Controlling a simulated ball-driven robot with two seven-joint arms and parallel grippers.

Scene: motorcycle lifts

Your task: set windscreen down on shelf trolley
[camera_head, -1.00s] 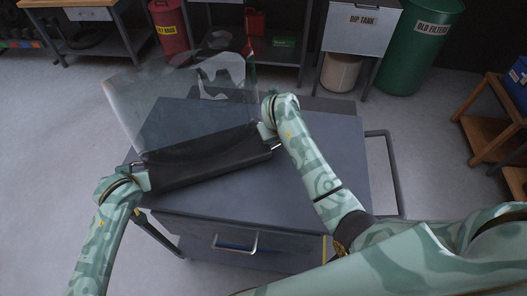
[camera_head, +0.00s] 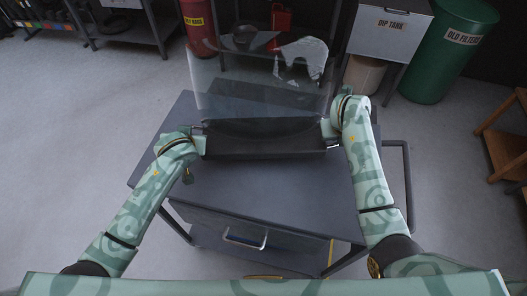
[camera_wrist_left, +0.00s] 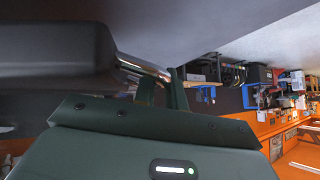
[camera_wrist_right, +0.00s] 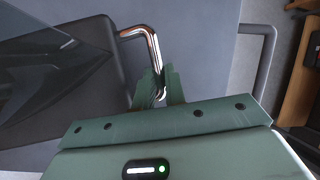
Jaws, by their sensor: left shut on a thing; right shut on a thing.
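The windscreen (camera_head: 225,92) is a clear, see-through pane rising from a dark base (camera_head: 265,140) with a metal handle at each end. It is over the grey top of the shelf trolley (camera_head: 260,190) in the head view. My left gripper (camera_head: 200,135) is shut on its left handle, which shows in the left wrist view (camera_wrist_left: 140,68). My right gripper (camera_head: 328,132) is shut on its right handle, which shows in the right wrist view (camera_wrist_right: 152,45). I cannot tell whether the base touches the trolley top.
The trolley has a push rail (camera_head: 408,185) on its right and a drawer handle (camera_head: 245,240) in front. The trolley top's front part is bare.

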